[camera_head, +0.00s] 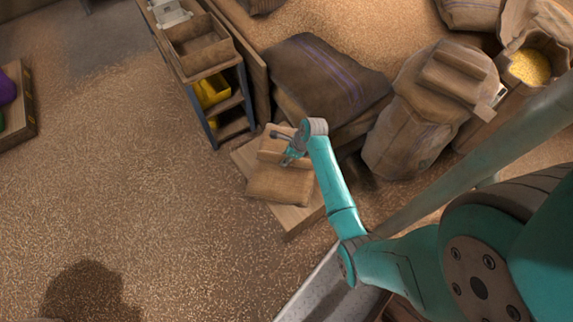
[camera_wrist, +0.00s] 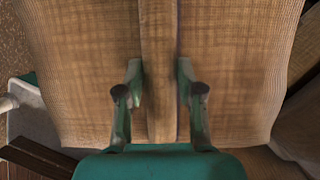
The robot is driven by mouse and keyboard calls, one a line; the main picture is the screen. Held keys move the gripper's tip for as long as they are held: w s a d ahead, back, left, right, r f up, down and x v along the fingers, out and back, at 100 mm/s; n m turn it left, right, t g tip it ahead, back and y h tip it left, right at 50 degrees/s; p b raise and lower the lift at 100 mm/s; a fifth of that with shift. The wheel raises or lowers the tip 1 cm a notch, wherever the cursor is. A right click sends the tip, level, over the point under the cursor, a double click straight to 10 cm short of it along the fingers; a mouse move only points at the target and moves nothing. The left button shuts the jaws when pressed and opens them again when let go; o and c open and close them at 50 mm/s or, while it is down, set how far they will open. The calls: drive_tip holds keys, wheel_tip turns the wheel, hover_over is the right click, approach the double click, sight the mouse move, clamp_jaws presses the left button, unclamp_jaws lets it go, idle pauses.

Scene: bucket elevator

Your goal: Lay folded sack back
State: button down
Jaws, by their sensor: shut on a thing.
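The folded sack (camera_head: 280,185), tan-brown cloth, lies at a wooden board (camera_head: 292,228) near the middle of the head view. My gripper (camera_head: 289,158) reaches down to it from the upper right. In the wrist view the sack (camera_wrist: 85,60) fills most of the picture. A raised ridge runs down its middle. My gripper (camera_wrist: 160,100) is shut on this ridge, one finger on each side. Whether the sack's underside touches the board is hidden.
A large striped sack (camera_head: 325,75) lies behind my gripper. A full sack (camera_head: 415,115) with a folded brown piece (camera_head: 458,72) on top stands to the right. A narrow shelf (camera_head: 205,60) with a yellow bin (camera_head: 212,92) stands to the upper left.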

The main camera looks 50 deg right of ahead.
drive_tip(key=shift+f, duration=2.7)
drive_tip(key=shift+f, duration=0.1)
drive_tip(key=c, duration=0.7)
unclamp_jaws()
